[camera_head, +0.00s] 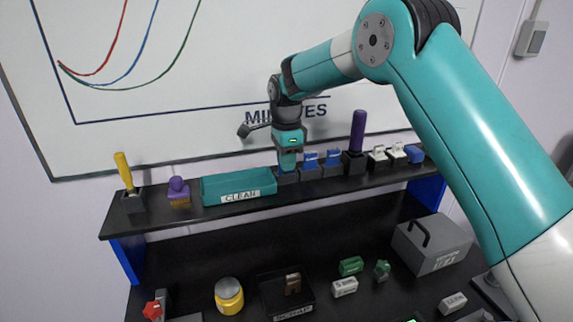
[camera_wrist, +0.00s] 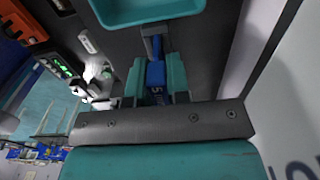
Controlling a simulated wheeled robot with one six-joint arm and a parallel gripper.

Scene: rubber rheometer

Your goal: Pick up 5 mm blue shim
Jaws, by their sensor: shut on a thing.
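My gripper (camera_head: 288,166) points straight down over the left end of a row of dark holder blocks on the black shelf. In the wrist view its teal fingers (camera_wrist: 156,76) are closed on both sides of a blue shim (camera_wrist: 156,74). In the head view the fingers mostly hide this shim, just above its dark block (camera_head: 287,178). I cannot tell whether it is clear of the block. Two more blue shims, one (camera_head: 310,159) and another (camera_head: 333,156), stand in blocks just to the right.
A teal CLEAN tray (camera_head: 238,187) sits close on the left. A purple-handled tool (camera_head: 357,132) and white pieces (camera_head: 378,153) stand farther right on the shelf (camera_head: 150,218). The whiteboard (camera_head: 200,130) is close behind. A SCRAP tray (camera_head: 286,295) lies below.

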